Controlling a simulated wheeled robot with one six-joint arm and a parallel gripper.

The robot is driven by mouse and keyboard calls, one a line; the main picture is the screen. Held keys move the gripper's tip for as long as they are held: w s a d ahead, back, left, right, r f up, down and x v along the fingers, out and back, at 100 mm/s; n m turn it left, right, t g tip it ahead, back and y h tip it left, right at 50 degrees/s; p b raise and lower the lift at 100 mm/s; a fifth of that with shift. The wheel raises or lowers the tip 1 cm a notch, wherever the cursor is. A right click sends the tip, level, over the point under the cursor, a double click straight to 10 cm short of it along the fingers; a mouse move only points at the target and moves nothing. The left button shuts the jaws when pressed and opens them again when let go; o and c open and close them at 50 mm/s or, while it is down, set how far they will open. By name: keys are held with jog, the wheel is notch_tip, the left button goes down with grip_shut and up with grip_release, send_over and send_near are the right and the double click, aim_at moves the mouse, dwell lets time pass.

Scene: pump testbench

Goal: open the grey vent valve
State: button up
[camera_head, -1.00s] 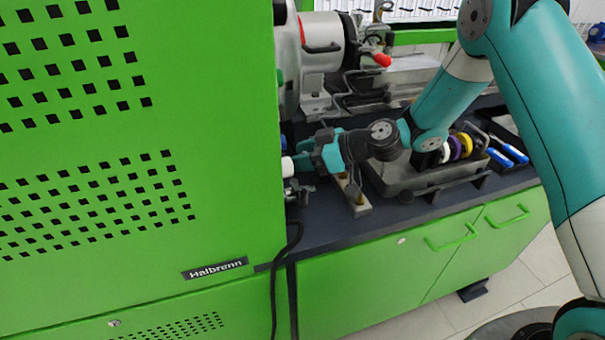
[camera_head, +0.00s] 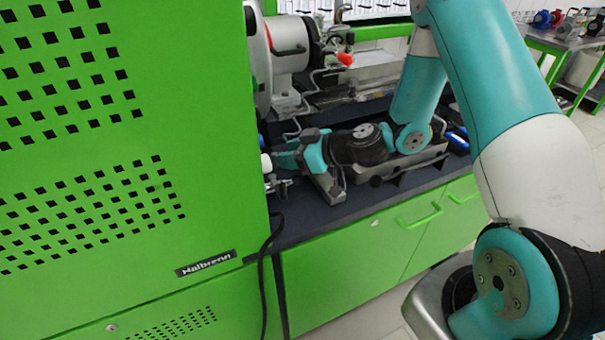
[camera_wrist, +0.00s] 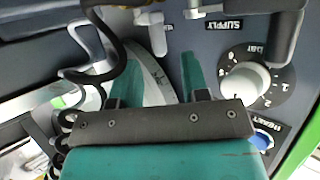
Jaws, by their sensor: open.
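My gripper (camera_head: 284,156) is open beside the right edge of the green cabinet in the head view. In the wrist view its two teal fingers (camera_wrist: 140,66) are apart, with nothing clasped between them. A light grey handle-like part (camera_wrist: 156,36) hangs just beyond the gap between the fingertips, left of the SUPPLY label. It may be the vent valve, but no vent label is readable. A pale round knob (camera_wrist: 245,80) on a numbered dial is to the right of the fingers. A white cylindrical part (camera_head: 267,163) shows close to the gripper in the head view.
The green cabinet (camera_head: 120,130) fills the left. A grey tray (camera_head: 400,168) lies under my arm on the dark bench. A pump with a red-tipped lever (camera_head: 345,59) stands behind. A black hose (camera_wrist: 112,55) curves left of the fingers; a blue button (camera_wrist: 262,139) sits below the dial.

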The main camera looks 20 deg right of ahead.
jog(key=b+v, duration=0.3)
jog(key=v, duration=1)
jog(key=s+a+r+g+p, duration=0.1)
jog(key=s+a+r+g, duration=0.3)
jog(key=a, duration=0.3)
jog(key=s+a+r+g+h+p, duration=0.1)
jog(key=s+a+r+g+p, duration=0.1)
jog(key=s+a+r+g, duration=0.2)
jog(key=shift+s+a+n+g+h, duration=0.3)
jog(key=shift+s+a+n+g, duration=0.15)
jog(key=shift+s+a, duration=1.35)
jog(key=shift+r, duration=0.1)
